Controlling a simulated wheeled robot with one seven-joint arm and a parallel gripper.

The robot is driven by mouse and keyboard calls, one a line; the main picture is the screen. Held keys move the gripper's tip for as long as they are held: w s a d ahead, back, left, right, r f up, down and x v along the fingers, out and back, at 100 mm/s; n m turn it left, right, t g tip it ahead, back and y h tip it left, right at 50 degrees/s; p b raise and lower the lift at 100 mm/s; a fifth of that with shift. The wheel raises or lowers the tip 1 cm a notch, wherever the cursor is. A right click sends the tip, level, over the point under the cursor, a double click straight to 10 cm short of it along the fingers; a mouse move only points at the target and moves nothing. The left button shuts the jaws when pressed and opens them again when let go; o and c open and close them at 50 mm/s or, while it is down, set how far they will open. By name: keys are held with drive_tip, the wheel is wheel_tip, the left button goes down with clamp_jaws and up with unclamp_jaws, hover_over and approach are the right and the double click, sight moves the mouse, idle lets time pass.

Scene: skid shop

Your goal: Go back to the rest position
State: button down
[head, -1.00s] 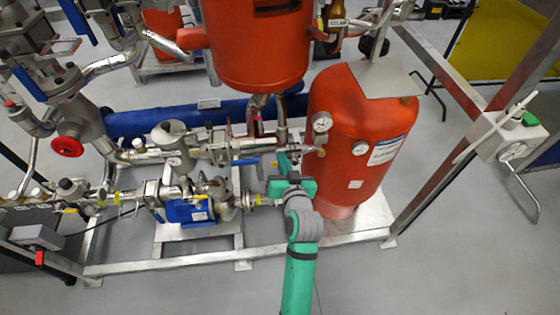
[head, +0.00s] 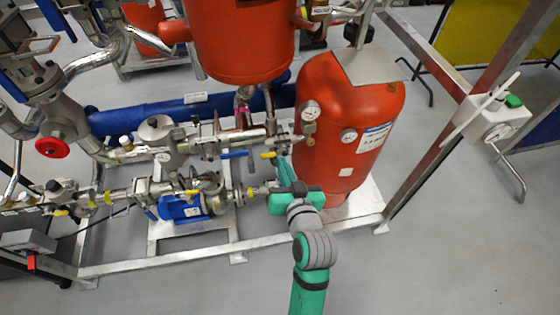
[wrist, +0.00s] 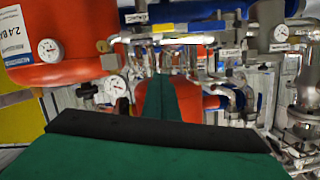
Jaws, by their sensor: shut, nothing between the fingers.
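My green arm with grey joints reaches up from the bottom of the head view. My gripper (head: 283,161) is shut and empty, pointing away from me toward the pipework, just left of the lower red tank (head: 345,125). In the wrist view my gripper (wrist: 161,80) shows as one narrow green strip with its fingers together, pointing at the pipes. I cannot tell how far the fingertips are from the nearest pipe.
The metal skid frame (head: 160,262) crosses in front. A blue pump (head: 181,208) and yellow-handled valves are left of my gripper. An upper red tank (head: 243,45) hangs behind. A white box (head: 492,122) is on the right post. The floor in front is clear.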

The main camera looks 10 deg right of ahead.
idle(0.5)
drive_tip(key=s+a+f+h, duration=0.1)
drive_tip(key=s+a+f, duration=0.1)
drive_tip(key=s+f, duration=0.45)
drive_tip(key=s+a+f, duration=0.3)
drive_tip(key=s+f, duration=0.2)
drive_tip(key=s, duration=0.3)
drive_tip(key=s+a+n, duration=0.1)
drive_tip(key=s+a, duration=0.2)
drive_tip(key=s, duration=0.5)
drive_tip(key=s+a+n, duration=0.1)
drive_tip(key=s+a, duration=0.2)
drive_tip(key=s, duration=0.6)
drive_tip(key=shift+r+n+y, duration=0.3)
drive_tip(key=shift+r+y, duration=0.05)
drive_tip(key=shift+y, duration=0.05)
